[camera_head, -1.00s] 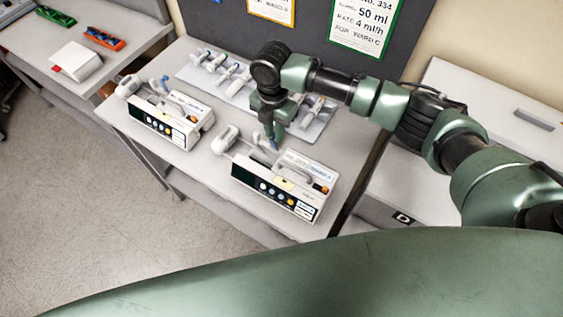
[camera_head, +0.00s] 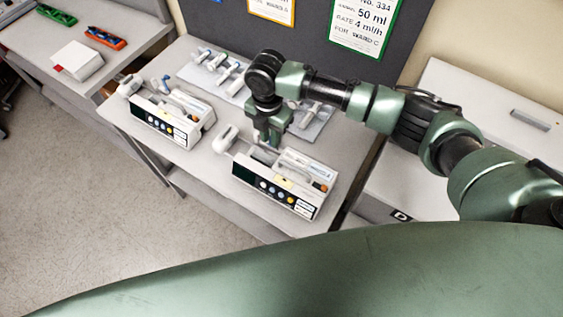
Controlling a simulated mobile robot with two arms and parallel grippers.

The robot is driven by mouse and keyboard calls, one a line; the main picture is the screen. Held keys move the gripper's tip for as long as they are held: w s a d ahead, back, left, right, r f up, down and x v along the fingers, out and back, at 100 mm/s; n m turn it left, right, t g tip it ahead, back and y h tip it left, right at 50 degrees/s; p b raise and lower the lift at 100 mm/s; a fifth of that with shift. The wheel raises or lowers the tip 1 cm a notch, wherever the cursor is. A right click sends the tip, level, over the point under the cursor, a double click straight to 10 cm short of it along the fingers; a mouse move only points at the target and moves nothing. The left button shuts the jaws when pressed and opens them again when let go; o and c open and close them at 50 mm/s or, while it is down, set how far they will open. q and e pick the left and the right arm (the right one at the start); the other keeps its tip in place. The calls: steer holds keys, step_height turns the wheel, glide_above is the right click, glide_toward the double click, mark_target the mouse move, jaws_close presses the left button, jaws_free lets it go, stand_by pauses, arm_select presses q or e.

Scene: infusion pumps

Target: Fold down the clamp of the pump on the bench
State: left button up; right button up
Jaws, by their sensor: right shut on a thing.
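Two white infusion pumps stand on the bench (camera_head: 222,198). The nearer pump (camera_head: 285,184) has a dark display, coloured buttons and a syringe plunger end (camera_head: 226,138) at its left. My right gripper (camera_head: 268,142) points down at this pump's back left edge. It is shut at the clamp, which the fingers mostly hide, so the clamp's angle cannot be made out. The second pump (camera_head: 165,118) stands to the left, its blue-tipped clamp (camera_head: 165,80) sticking up. My left gripper is not in view.
A pale tray (camera_head: 308,131) with several syringes lies behind the pumps, partly under my right arm. Notices (camera_head: 362,22) hang on the dark panel. A side table at left holds a white box (camera_head: 77,60), a green tray (camera_head: 55,15) and an orange tray (camera_head: 104,37).

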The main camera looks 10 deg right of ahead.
steer(key=shift+s+a, duration=0.1)
steer(key=shift+s+a+f+p, duration=0.2)
steer(key=shift+s+a+p, duration=0.2)
steer(key=shift+s+a, duration=0.1)
steer(key=o, duration=0.5)
step_height(320, 180, up, 7)
steer(key=shift+r+p, duration=0.1)
steer(key=shift+p, duration=0.55)
stand_by(0.6)
